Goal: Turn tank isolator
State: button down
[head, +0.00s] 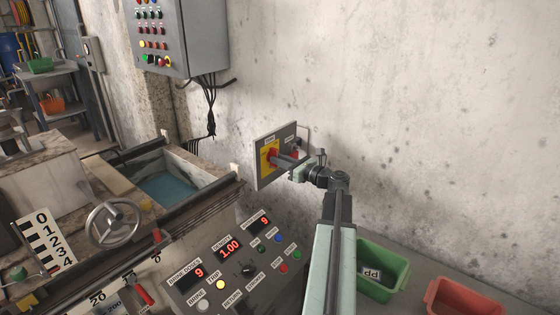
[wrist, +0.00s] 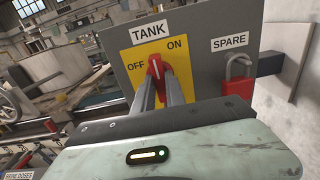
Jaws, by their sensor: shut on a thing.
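The tank isolator is a red rotary handle (wrist: 154,70) on a yellow plate (wrist: 184,61) marked TANK, OFF and ON. Its white mark points up, between the OFF and ON labels. In the head view the yellow plate (head: 265,157) sits on a grey panel (head: 262,178) fixed at the wall. My gripper (wrist: 158,84) reaches in from below in the wrist view, with its two fingers on either side of the red handle and shut on it. My gripper also shows in the head view (head: 279,160), in front of the panel, partly hiding the handle.
A red padlock (wrist: 237,86) hangs under the SPARE label, right of the isolator. A control console (head: 235,262) with displays and buttons stands below the panel. A green bin (head: 383,284) and a red bin (head: 460,300) stand at lower right. A button cabinet (head: 172,35) hangs upper left.

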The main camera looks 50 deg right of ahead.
dwell(0.3)
jog(key=c, duration=1.4)
grip_release()
jog(key=shift+s, duration=0.1)
jog(key=s, duration=0.7)
jog(key=shift+s+d, duration=0.3)
jog(key=shift+s, duration=0.05)
